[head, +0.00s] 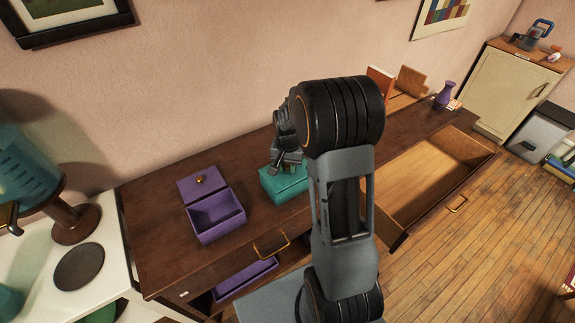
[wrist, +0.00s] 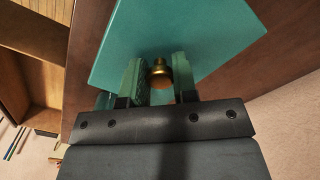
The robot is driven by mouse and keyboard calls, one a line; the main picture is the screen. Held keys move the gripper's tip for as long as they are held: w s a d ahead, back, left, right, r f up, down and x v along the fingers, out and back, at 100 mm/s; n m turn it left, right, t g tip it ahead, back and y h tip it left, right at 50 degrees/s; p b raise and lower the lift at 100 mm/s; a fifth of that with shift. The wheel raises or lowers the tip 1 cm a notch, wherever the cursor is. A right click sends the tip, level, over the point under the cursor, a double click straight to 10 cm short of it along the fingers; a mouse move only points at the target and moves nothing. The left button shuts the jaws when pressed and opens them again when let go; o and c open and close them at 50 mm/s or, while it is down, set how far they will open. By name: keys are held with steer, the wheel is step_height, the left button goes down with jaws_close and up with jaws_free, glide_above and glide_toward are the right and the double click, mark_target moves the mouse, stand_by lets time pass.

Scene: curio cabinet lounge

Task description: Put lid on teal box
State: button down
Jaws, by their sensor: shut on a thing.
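The teal box (head: 287,184) stands on the dark wooden cabinet top, partly hidden behind my arm. My gripper (head: 284,166) is just above it, pointing down. In the wrist view, the flat teal lid (wrist: 175,30) with a brass knob (wrist: 160,75) lies at my gripper (wrist: 158,80). The two fingers are on either side of the knob, shut on it. The lid appears at or very near the box top; I cannot tell whether it is seated, because my arm and hand hide the rim.
An open purple box (head: 217,218) stands to the left, with a purple lid (head: 203,182) with a gold knob behind it. An open, empty drawer (head: 425,190) juts out at the right. A purple vase (head: 444,96) stands at the far end. Bare cabinet top lies between the boxes.

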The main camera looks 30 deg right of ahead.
mark_target(287, 165)
steer(key=shift+f, duration=0.45)
steer(key=c, duration=0.8)
jaws_free()
steer(key=shift+r, duration=0.15)
step_height(287, 165, up, 14)
steer(key=shift+f+b, duration=0.15)
steer(key=shift+b, duration=0.15)
